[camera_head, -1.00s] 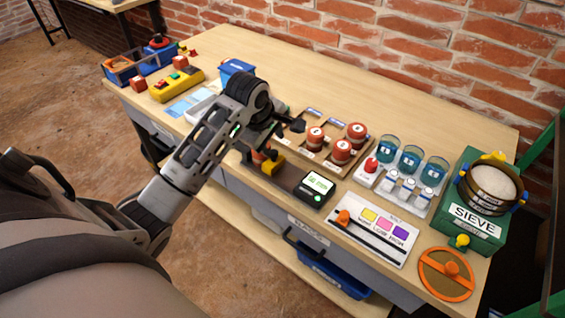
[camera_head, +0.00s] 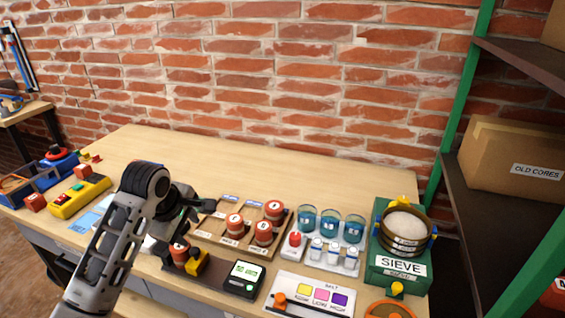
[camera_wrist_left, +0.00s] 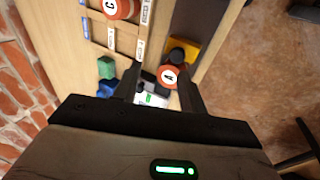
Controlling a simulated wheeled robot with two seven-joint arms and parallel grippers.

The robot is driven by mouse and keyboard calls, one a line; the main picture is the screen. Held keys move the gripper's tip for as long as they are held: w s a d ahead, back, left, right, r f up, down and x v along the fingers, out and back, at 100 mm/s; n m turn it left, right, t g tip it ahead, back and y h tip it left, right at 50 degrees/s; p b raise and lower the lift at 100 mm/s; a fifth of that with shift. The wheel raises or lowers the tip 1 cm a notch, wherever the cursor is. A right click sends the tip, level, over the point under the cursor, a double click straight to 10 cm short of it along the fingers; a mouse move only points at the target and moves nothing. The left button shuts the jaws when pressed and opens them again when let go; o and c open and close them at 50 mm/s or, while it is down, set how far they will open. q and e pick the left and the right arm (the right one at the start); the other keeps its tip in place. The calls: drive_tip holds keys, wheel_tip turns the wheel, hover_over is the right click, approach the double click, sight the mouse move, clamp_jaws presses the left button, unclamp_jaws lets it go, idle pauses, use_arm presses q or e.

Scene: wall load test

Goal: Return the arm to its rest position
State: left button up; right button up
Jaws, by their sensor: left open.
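My left arm comes in from the lower left in the head view. Its gripper (camera_head: 198,208) is over the workbench (camera_head: 290,165), just left of a wooden tray (camera_head: 223,208) of red lettered canisters. In the left wrist view the gripper's fingers (camera_wrist_left: 160,88) are apart with nothing held between them. A red canister marked A (camera_wrist_left: 168,76) shows beyond the fingertips, apart from them as far as I can tell. My right gripper is not in view.
Blue cups (camera_head: 329,221) and small white bottles stand right of the tray, beside a green sieve unit (camera_head: 402,262). A yellow control box (camera_head: 80,196) lies at left. A green-post shelf (camera_head: 459,120) rises at right. The bench's back strip is clear.

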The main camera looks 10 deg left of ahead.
use_arm(q)
drive_tip(key=s+d+f+m, duration=0.35)
drive_tip(key=s+m, duration=0.25)
drive_tip(key=s, duration=0.2)
drive_tip(key=s+d+f+m+g, duration=0.1)
drive_tip(key=s+d+f+m, duration=0.1)
drive_tip(key=s+d+m, duration=0.45)
drive_tip(key=s+d+f+m, duration=0.2)
drive_tip(key=s+d+m, duration=0.1)
drive_tip(key=s+m, duration=0.55)
drive_tip(key=w+d+f+n+t+h, duration=0.1)
drive_tip(key=w+d+f+t+h, duration=0.2)
drive_tip(key=f+t, duration=0.3)
drive_tip(key=shift+w+d+f, duration=0.4)
drive_tip(key=shift+d+f, duration=0.2)
drive_tip(key=shift+f, duration=1.45)
drive_tip(key=shift+c, duration=0.6)
drive_tip(key=shift+a, duration=0.1)
